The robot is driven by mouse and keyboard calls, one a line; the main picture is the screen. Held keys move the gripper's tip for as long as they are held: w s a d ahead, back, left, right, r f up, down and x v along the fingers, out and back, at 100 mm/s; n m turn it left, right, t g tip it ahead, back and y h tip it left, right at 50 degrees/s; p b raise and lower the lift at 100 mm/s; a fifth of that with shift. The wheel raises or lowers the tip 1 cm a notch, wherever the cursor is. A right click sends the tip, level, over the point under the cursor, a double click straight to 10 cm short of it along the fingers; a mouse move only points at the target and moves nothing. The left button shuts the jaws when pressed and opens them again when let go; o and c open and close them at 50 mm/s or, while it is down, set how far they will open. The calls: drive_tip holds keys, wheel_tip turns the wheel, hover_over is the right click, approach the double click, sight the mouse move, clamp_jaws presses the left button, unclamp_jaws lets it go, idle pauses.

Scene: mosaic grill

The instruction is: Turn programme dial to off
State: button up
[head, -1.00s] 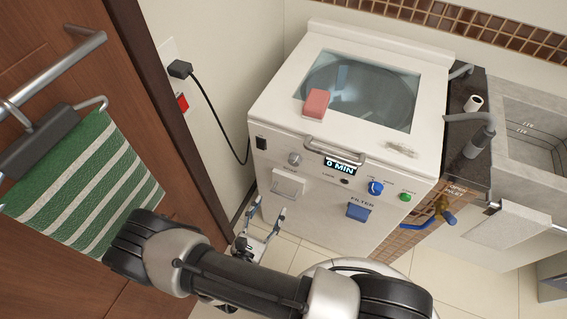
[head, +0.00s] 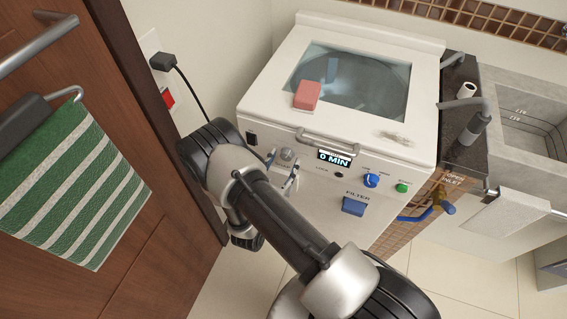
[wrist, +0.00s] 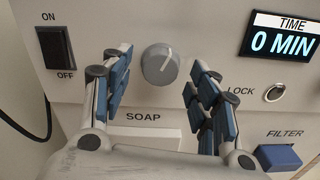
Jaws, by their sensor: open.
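The grey programme dial (wrist: 160,65) sits on the front panel of the white washing machine, above the SOAP label, with its pale pointer line tilted up and slightly right. It also shows in the head view (head: 287,154). My gripper (wrist: 158,88) is open, with one blue-padded finger to the left of the dial and one to the right. There is a visible gap between each finger and the dial. In the head view my gripper (head: 283,170) is at the machine's front, partly hidden behind my arm.
A black ON/OFF switch (wrist: 55,47) is left of the dial. The display (wrist: 283,38) reads 0 MIN, with a LOCK keyhole (wrist: 274,92) and blue FILTER flap (wrist: 279,157) below. A pink block (head: 307,95) lies on the lid. A door with a striped towel (head: 75,190) stands left.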

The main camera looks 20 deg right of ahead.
drive_tip(key=shift+w+d, duration=0.25)
drive_tip(key=shift+w, duration=0.05)
drive_tip(key=shift+c, duration=0.2)
drive_tip(key=c, duration=1)
drive_tip(key=shift+c, duration=0.2)
